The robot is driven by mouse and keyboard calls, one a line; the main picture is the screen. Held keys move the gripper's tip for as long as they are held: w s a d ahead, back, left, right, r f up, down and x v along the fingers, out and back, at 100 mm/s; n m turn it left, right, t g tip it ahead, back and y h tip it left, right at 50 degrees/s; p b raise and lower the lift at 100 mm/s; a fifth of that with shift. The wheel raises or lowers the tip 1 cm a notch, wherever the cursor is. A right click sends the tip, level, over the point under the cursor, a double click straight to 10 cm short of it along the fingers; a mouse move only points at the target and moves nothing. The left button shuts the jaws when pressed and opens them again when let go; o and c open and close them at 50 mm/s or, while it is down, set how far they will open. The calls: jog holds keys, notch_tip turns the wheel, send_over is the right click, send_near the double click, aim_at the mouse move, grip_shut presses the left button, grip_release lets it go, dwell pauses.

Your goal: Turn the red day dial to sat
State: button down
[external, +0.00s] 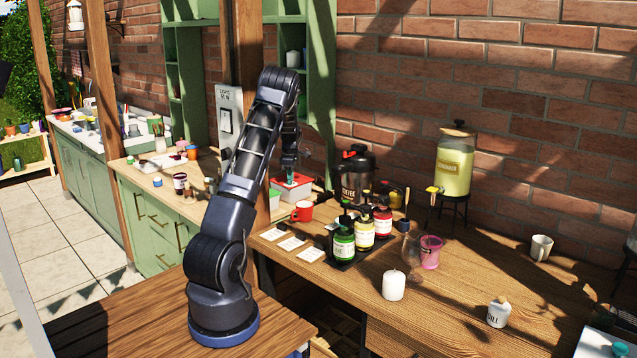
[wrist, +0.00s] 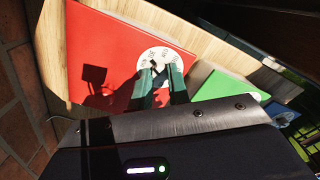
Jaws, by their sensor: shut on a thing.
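The red day dial is a red panel (wrist: 105,55) with a white round face (wrist: 172,54) in the wrist view. Small dark lettering rings the face, too small to read. A dark pointer or knob shows at its centre, between my fingertips. My gripper (wrist: 161,78) reaches over the face from below and is shut on the dial knob. The fingers hide the lower part of the face. In the external view my gripper (external: 290,179) points down at the red-topped box (external: 281,185) beside the wooden post.
A green panel (wrist: 222,86) lies right of the red one, with a blue one (wrist: 277,111) beyond. The wooden post (external: 250,95) is near my arm.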

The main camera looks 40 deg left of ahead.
jog(key=c, duration=1.3)
grip_release()
jog(key=shift+r, duration=0.15)
notch_tip(320, 180, up, 10)
jog(key=shift+r, duration=0.25)
